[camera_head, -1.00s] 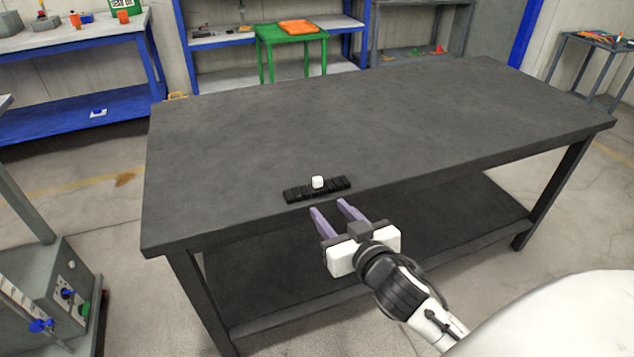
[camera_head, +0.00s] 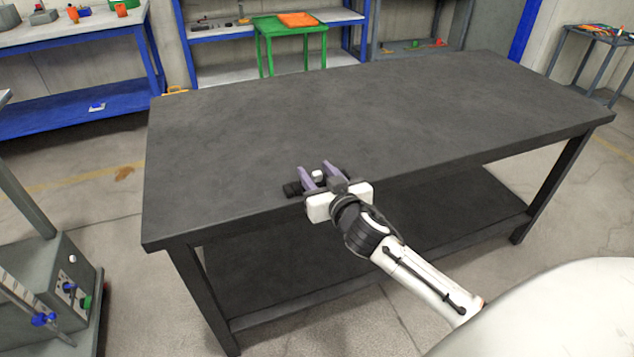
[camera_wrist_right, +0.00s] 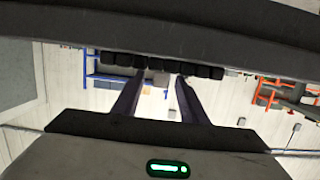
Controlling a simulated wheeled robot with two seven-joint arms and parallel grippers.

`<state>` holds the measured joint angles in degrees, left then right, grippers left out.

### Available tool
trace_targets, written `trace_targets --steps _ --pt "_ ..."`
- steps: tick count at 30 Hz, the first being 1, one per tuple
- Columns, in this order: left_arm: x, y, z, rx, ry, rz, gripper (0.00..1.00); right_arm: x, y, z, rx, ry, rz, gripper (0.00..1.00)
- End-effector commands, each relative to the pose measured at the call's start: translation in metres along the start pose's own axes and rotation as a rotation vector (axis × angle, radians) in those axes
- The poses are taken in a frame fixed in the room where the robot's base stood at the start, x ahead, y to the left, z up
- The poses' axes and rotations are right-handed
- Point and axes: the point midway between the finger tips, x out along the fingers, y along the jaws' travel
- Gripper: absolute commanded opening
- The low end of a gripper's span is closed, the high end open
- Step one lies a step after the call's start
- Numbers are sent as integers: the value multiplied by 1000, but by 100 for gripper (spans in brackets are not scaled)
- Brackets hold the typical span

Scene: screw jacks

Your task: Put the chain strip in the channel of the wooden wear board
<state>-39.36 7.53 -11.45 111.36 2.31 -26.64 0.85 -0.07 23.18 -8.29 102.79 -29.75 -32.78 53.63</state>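The chain strip (camera_head: 292,189) is a row of black links lying on the dark table near its front edge, with a small white block (camera_head: 318,175) at its middle. My right gripper (camera_head: 314,168) is open, its two purple fingers reaching over the strip on either side of the white block. It partly hides the strip. In the right wrist view the black links (camera_wrist_right: 205,71) cross beyond the fingertips, and the white block (camera_wrist_right: 159,78) shows between the open fingers (camera_wrist_right: 160,76). I cannot tell whether they touch it. My left gripper and the wooden wear board are not in view.
The dark table (camera_head: 400,115) is otherwise bare, with wide free room behind and right of the strip. A green stand with an orange item (camera_head: 297,19) and blue shelves (camera_head: 60,115) stand well behind. A grey machine (camera_head: 50,295) is at the lower left.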

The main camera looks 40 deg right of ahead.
Motion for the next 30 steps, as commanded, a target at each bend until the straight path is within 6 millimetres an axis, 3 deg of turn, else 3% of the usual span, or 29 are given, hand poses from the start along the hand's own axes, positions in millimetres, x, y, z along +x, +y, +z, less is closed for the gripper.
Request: trace_targets --steps 5,12,23,30 --pt "0 1 0 0 -1 2 31 0 0 0 0 0 0 39" --pt "0 1 0 0 0 2 31 0 0 0 0 0 0 0" --pt "-1 1 -1 0 0 2 31 -1 0 -7 1 6 -1 0" --pt "-8 1 -8 -3 4 0 31 -10 0 -51 2 10 -2 0"
